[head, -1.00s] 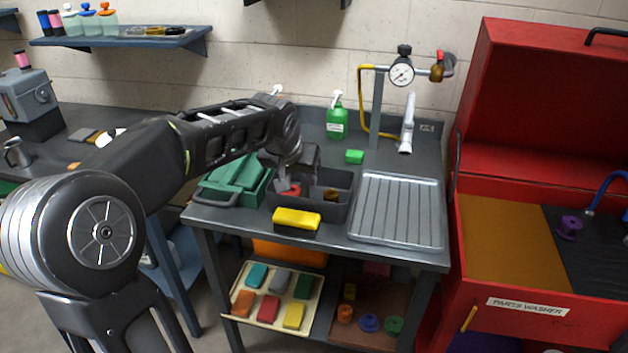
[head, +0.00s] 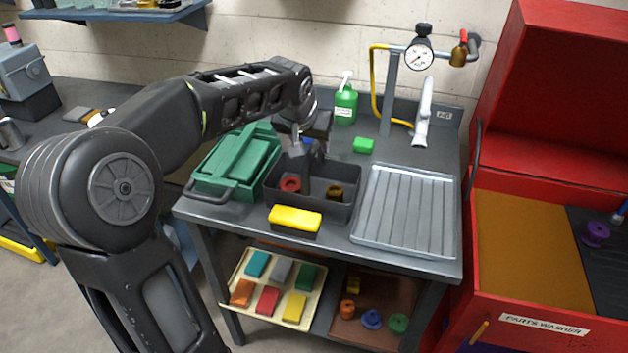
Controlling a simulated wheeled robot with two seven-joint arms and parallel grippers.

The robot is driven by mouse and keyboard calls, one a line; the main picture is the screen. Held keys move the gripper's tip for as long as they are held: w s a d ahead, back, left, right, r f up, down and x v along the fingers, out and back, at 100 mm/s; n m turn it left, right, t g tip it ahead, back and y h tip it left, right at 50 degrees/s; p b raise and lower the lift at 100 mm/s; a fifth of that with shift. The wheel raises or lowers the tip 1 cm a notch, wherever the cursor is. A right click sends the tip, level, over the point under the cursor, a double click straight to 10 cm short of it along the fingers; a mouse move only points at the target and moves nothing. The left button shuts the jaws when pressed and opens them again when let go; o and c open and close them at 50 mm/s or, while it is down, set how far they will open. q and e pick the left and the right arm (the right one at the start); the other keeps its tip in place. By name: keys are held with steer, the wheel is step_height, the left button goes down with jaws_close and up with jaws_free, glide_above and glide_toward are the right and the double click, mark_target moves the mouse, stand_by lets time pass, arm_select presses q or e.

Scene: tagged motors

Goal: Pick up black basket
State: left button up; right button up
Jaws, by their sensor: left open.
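The black basket (head: 346,206) is an open dark bin on the grey bench. A red ring-shaped part (head: 290,184) and a brown part (head: 334,192) lie inside it. My left gripper (head: 303,158) is open and points down at the basket's back left part. Its fingers overlap the back wall in the picture, and I cannot tell whether they touch it. The arm and gripper hide part of the back rim. My right gripper is not in view.
A green toolbox (head: 232,160) stands close on the left. A yellow-topped block (head: 295,217) is at the basket's front. A ribbed grey drain tray (head: 408,212) lies on the right.

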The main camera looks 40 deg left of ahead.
mark_target(313, 147)
arm_select(q)
steer(key=shift+x, duration=1)
steer(key=shift+w+a+f+p, duration=0.1)
steer(key=shift+w+f+p, duration=0.05)
steer(key=shift+f+p, duration=0.15)
steer(key=p+x, duration=0.1)
steer(key=x, duration=0.2)
steer(key=shift+w+a+f, duration=0.15)
steer(key=shift+w+a, duration=0.05)
steer(key=shift+w+a+f, duration=0.1)
steer(key=shift+w+f, duration=0.15)
steer(key=shift+f, duration=0.15)
steer(key=shift+c, duration=0.2)
jaws_close()
